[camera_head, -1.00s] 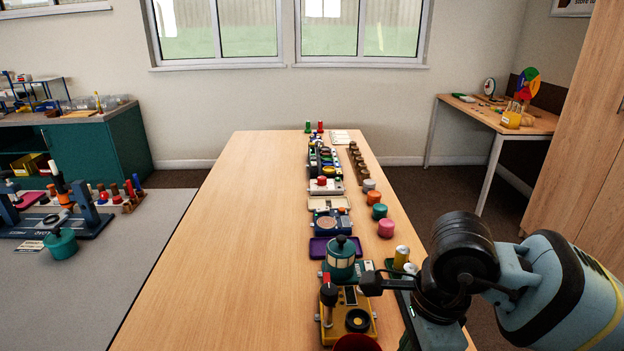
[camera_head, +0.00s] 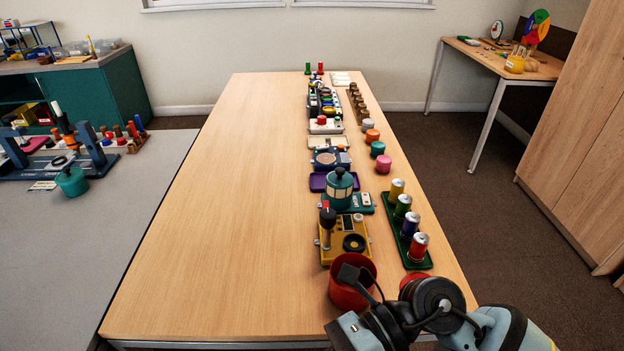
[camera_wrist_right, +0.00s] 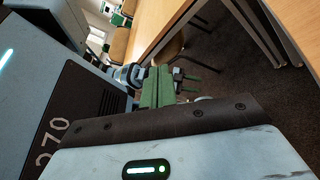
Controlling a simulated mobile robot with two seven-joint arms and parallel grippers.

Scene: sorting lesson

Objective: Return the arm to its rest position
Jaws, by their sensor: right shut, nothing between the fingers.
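My right arm (camera_head: 420,310) is at the lower right of the head view, over the table's near right corner. Its gripper is below the edge of that view. In the right wrist view my right gripper (camera_wrist_right: 158,88) shows its two green fingers together, with nothing held. Beyond it, a small gripper with two separate prongs, which looks like my left gripper (camera_wrist_right: 187,83), hangs empty over the dark floor. My left arm is not in the head view.
The long wooden table (camera_head: 230,220) is bare on its left. A red cup (camera_head: 352,290) stands close beside my right arm. A green tray of coloured cans (camera_head: 408,228), a yellow device (camera_head: 345,238) and a teal canister (camera_head: 340,188) stand beyond. A grey table (camera_head: 90,240) is at left.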

